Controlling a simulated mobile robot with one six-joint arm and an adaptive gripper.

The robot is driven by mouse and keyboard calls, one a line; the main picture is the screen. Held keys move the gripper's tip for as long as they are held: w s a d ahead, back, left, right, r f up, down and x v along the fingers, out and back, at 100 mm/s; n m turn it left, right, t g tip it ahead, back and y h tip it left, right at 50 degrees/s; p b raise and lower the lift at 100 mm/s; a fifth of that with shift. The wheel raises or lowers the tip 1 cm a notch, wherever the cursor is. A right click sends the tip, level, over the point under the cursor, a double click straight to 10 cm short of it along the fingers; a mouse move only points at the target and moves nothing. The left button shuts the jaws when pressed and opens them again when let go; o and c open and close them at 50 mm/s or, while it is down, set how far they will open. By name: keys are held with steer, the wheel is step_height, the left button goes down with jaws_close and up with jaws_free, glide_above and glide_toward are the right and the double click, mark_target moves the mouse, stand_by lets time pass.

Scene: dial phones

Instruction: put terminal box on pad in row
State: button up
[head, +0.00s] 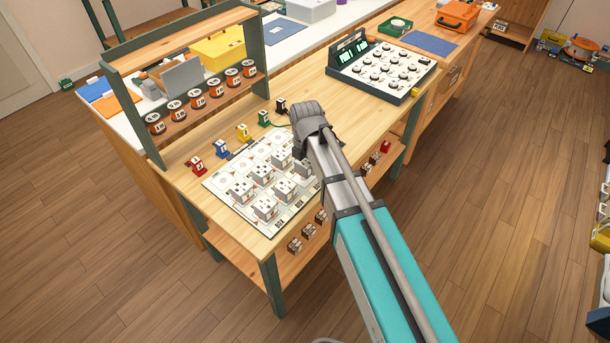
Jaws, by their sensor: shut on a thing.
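A pale pad sheet (218,187) lies on the wooden bench, marked with rows of places. Several grey-white terminal boxes stand on it in rows, among them a front one (265,208), a left one (241,191) and a middle one (285,190). Another terminal box (302,170) shows at the pad's right side, partly hidden by my arm. My gripper (307,150) is over this right side, its fingers mostly hidden behind my wrist and arm. It is shut on this terminal box. Whether the box touches the pad cannot be told.
Small red, blue, yellow, green and black blocks (243,133) stand behind the pad. A rack with orange spools (197,103) rises at the left. A dial panel (381,70) stands farther right. More boxes (295,245) sit on the lower shelf.

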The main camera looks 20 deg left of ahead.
mark_target(304, 173)
stand_by(0.3)
steer(key=shift+w+a+f+b, duration=0.3)
steer(key=shift+f+b, duration=1.7)
steer(key=shift+f, duration=0.1)
steer(key=o, duration=1.2)
step_height(304, 173, up, 12)
steer(key=p, duration=1.2)
